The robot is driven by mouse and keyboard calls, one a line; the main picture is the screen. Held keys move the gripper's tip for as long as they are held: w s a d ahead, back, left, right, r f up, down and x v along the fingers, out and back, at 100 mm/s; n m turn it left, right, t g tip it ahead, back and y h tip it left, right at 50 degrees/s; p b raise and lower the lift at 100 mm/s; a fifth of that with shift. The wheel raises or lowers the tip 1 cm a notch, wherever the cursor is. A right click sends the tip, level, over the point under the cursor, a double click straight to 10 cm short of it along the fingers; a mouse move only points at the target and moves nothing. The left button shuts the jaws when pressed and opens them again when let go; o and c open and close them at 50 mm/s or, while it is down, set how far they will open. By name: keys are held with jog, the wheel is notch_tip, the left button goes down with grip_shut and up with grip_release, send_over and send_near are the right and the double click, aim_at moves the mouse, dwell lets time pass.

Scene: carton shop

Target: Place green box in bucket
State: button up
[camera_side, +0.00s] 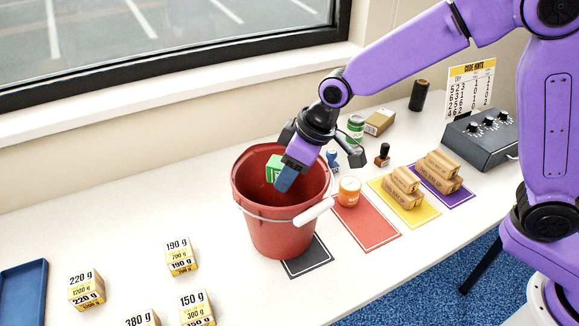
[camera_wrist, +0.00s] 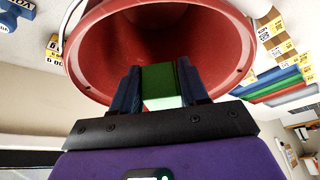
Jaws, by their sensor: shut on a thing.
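The green box (camera_side: 274,168) is between the fingers of my gripper (camera_side: 283,178), at the mouth of the red bucket (camera_side: 281,229). In the wrist view my gripper (camera_wrist: 168,88) is shut on the green box (camera_wrist: 159,82), with a blue finger on each side. The red bucket (camera_wrist: 91,50) opens in front of the fingers in that view. In the side view the box and fingertips appear inside the rim, and the bucket stands upright on a dark mat. How far the box is above the bucket floor cannot be told.
Yellow-and-white weight blocks (camera_side: 182,256) stand at the front left, beside a blue tray (camera_side: 24,292). Small cartons (camera_side: 403,187) lie on the yellow mat. A dark control box (camera_side: 481,137) stands at the back right.

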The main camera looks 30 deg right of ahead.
aim_at(278, 162)
jog(key=o, duration=1.1)
jog(key=shift+o, duration=0.2)
jog(key=shift+r, duration=3.55)
jog(key=s+d+f+n+g+h, duration=0.1)
jog(key=s+d+f, duration=0.1)
jog(key=s+d, duration=1)
jog(key=s+d+f+n+g+h, duration=0.1)
jog(key=s+d+f+n+g, duration=0.1)
jog(key=s+d, duration=1.1)
jog(key=s, duration=0.3)
jog(key=shift+s+d+f+n+h, duration=0.2)
jog(key=shift+f+n+h, duration=0.1)
jog(key=shift+f+h, duration=0.1)
jog(key=shift+w+r, duration=0.1)
